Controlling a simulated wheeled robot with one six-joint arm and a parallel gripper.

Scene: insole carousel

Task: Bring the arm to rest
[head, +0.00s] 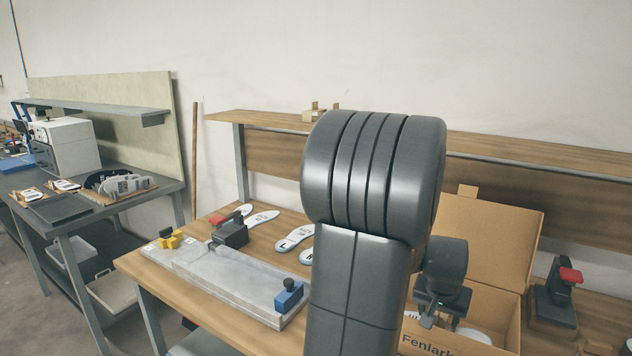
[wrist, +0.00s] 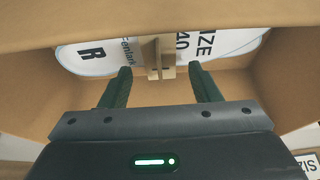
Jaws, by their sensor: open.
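My arm rises through the middle of the head view and hides part of the bench. My gripper (head: 438,318) hangs over the open cardboard box (head: 450,345) marked "Fenlark". In the wrist view my gripper (wrist: 160,78) is open, its two dark fingers apart with nothing held between them. Beyond the fingertips, white insoles (wrist: 215,48) printed "R" and "SIZE 40" lie in the box. A small tan upright piece (wrist: 160,58) shows between the fingers. How far the fingertips are from the insoles I cannot tell.
The box's raised lid (head: 490,235) stands behind my gripper. A red-topped black device (head: 560,292) is to its right. On the left, a grey fixture (head: 225,280) with a blue clamp (head: 289,295) and loose insoles (head: 295,238) lie on the wooden bench. A shelf (head: 270,122) runs behind.

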